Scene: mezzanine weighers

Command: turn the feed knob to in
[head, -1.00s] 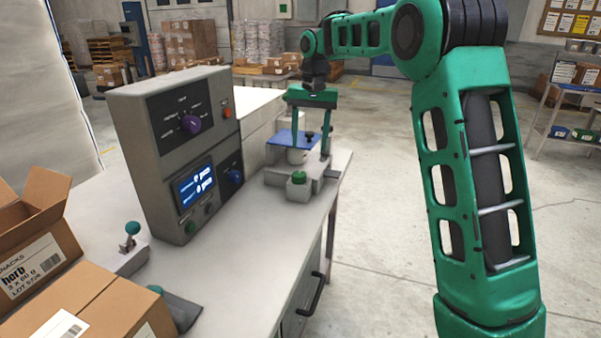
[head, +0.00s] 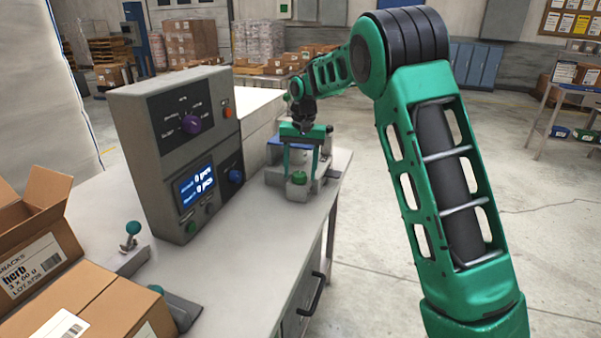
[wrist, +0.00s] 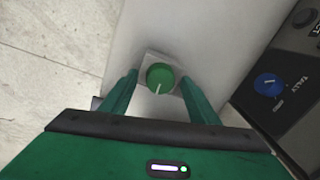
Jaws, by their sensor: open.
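A green round knob (head: 298,178) sits on a grey block near the bench's right edge. In the wrist view the green knob (wrist: 160,77) has a white pointer line aimed toward the bottom of the picture. I cannot read a feed label on it. My gripper (head: 300,170) is over it, fingers pointing down; in the wrist view my gripper (wrist: 159,80) is open, one finger either side of the knob with a gap on each side. A blue knob (wrist: 269,85) on the panel is marked TALLY; a purple selector knob (head: 191,124) is higher on that panel, its labels too small to read.
The grey control cabinet (head: 166,158) stands left of my gripper, with a lit display (head: 197,186). The bench top (head: 245,235) in front is clear.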

